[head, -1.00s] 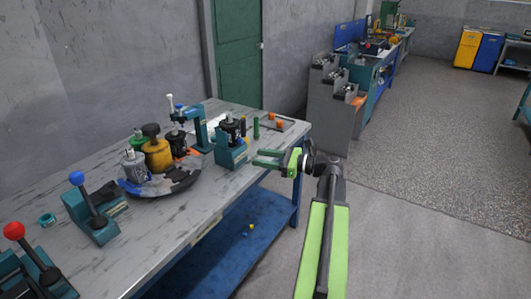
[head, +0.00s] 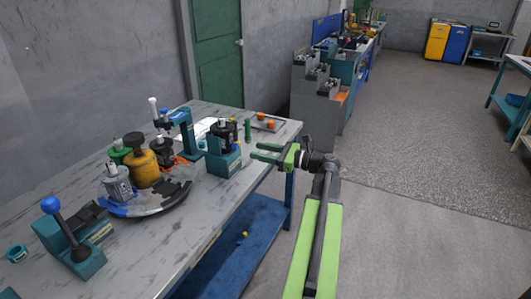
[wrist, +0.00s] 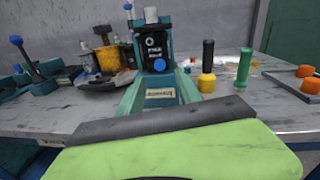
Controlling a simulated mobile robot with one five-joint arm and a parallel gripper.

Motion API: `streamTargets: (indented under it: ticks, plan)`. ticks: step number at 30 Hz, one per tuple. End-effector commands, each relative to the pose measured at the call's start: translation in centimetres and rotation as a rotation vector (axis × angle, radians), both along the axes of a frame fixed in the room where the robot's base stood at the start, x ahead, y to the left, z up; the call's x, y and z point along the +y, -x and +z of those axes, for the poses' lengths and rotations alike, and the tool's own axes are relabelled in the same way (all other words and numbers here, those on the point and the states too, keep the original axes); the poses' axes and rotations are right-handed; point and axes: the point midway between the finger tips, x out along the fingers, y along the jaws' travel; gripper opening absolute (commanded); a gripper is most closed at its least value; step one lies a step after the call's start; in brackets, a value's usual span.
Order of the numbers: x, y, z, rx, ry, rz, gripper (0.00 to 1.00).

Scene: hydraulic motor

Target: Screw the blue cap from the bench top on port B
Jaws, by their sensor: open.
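A black motor block (head: 222,136) stands in a teal fixture (head: 223,160) near the bench's front edge. In the wrist view, the motor block (wrist: 153,45) has pale lettering on its face and a round blue cap-like piece (wrist: 159,65) low on its front. I cannot tell whether this piece is fitted in a port. No separate blue cap or port B marking can be made out. My gripper (head: 256,152) is open and empty, right of the fixture. In the wrist view, its fingers (wrist: 159,78) frame the fixture's front, with a visible gap between them.
Near the motor stand a black-and-yellow-handled tool (wrist: 207,65) and a green one (wrist: 244,67). Orange parts (head: 265,121) lie on a tray at the right end. A curved dark tray (head: 150,201) holds several canisters. The floor right of the bench is clear.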

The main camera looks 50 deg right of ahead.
Motion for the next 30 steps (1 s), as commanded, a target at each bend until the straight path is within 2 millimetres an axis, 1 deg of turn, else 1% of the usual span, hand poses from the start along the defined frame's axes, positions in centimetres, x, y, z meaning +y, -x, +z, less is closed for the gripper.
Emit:
streamTargets:
  ticks: [3, 9, 15, 21, 30]
  plan:
    - [0.6, -1.6, 0.0, 0.0, 0.0, 0.002, 0.42]
    - [1.5, -4.2, 0.0, 0.0, 0.0, 0.001, 0.42]
    - [2.1, -5.9, 0.0, 0.0, 0.0, -0.001, 0.42]
    - [2.3, -6.5, 0.0, 0.0, 0.0, -0.001, 0.42]
    - [2.3, -6.5, 0.0, 0.0, 0.0, -0.002, 0.42]
